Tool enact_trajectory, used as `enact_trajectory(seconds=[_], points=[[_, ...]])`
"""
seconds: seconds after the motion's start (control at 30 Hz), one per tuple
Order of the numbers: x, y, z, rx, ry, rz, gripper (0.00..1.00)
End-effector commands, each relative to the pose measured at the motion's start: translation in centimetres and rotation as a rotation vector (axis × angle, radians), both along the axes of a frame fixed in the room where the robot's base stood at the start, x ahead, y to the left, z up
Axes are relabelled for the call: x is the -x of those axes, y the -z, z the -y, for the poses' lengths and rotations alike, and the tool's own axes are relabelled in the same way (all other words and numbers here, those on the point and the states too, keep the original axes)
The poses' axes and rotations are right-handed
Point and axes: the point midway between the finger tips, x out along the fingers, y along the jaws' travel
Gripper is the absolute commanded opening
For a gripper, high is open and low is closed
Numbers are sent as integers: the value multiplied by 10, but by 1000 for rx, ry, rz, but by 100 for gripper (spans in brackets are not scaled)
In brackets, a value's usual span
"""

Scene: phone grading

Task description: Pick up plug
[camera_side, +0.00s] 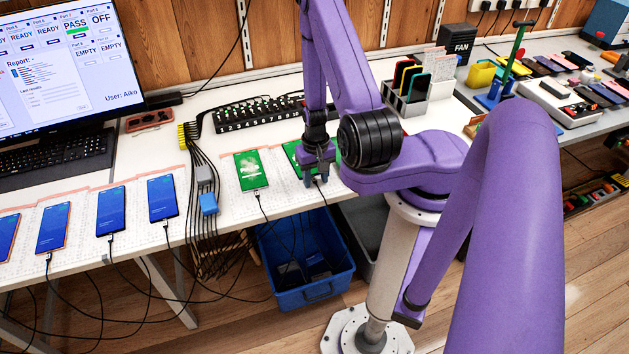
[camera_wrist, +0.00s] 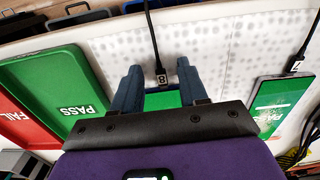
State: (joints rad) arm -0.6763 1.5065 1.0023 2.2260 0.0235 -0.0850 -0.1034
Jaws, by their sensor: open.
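My gripper (camera_side: 318,172) points down over the white mat at the bench's front edge; its two blue fingers are open and empty in the wrist view (camera_wrist: 160,72). The plug marked 8 (camera_wrist: 160,78), black with a white label on a black cable, lies between the fingers, with space on both sides. It meets the edge of a green-screened phone (camera_wrist: 160,99), mostly hidden behind my gripper. I cannot tell the height of the fingers relative to the plug. In the side view its cable (camera_side: 321,189) hangs over the bench edge below the fingers.
A green PASS tray (camera_wrist: 62,85) and red FAIL tray (camera_wrist: 20,118) lie left in the wrist view. To the right, plug 7 (camera_wrist: 296,64) is in another green phone (camera_wrist: 275,104). A blue bin (camera_side: 304,289) sits below.

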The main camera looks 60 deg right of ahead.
Motion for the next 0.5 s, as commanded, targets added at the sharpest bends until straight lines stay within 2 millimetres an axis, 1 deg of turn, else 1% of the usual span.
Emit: enact_trajectory(seconds=[0.43,0.47,0.5], points=[[0,3,0,1,0,1,43],[0,3,0,1,0,1,40],[0,3,0,0,0,0,27]])
